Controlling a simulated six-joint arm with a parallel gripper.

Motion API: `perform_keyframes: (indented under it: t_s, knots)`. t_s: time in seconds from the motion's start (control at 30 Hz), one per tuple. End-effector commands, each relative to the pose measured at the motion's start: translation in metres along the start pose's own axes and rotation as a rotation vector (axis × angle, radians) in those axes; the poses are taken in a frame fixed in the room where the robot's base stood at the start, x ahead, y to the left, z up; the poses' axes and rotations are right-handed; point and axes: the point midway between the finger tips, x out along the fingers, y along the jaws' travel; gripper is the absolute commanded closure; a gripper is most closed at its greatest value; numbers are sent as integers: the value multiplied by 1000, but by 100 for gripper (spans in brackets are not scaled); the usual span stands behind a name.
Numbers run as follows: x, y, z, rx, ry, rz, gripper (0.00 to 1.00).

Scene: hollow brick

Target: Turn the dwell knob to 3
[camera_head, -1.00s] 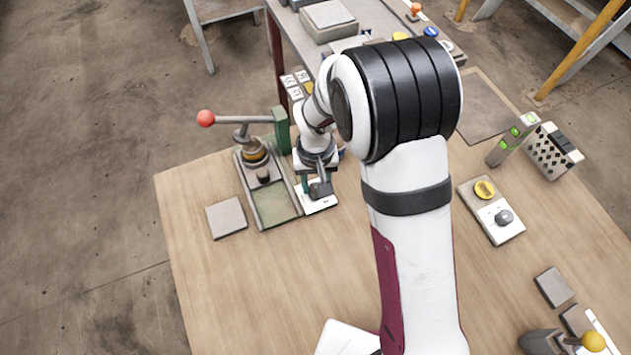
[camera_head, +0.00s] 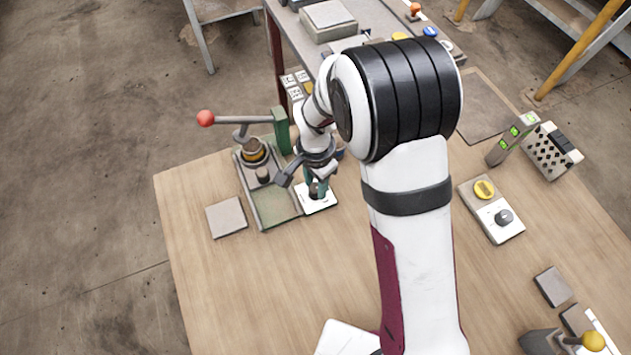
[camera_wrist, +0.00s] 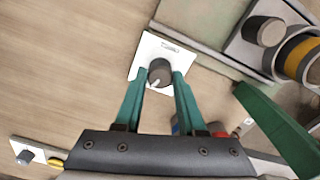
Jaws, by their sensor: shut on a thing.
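The dwell knob (camera_wrist: 160,71) is a dark round knob on a small white plate (camera_wrist: 147,50), seen in the wrist view. A pale pointer mark shows on its lower-left side in that view. The label on the plate is too small to read. My gripper (camera_wrist: 160,75) has its two green fingers shut on the knob, one on each side. In the head view my gripper (camera_head: 316,188) points down over the white plate (camera_head: 320,205), beside the lever press, and hides most of the knob.
A lever press (camera_head: 272,205) with a red-ball handle (camera_head: 206,118) stands just left of my gripper. A grey square plate (camera_head: 227,217) lies further left. At right are a panel with a yellow button (camera_head: 484,189) and a grey knob (camera_head: 504,216). The middle table is clear.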

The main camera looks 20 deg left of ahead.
Motion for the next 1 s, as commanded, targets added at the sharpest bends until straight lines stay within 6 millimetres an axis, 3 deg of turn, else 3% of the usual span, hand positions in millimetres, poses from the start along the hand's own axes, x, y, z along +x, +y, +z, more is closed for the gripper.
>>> perform_keyframes:
  t_s: [0.5,1.0]
  knots:
    - [0,0,1,446,-2,2,100]
    - [0,0,1,645,-2,2,100]
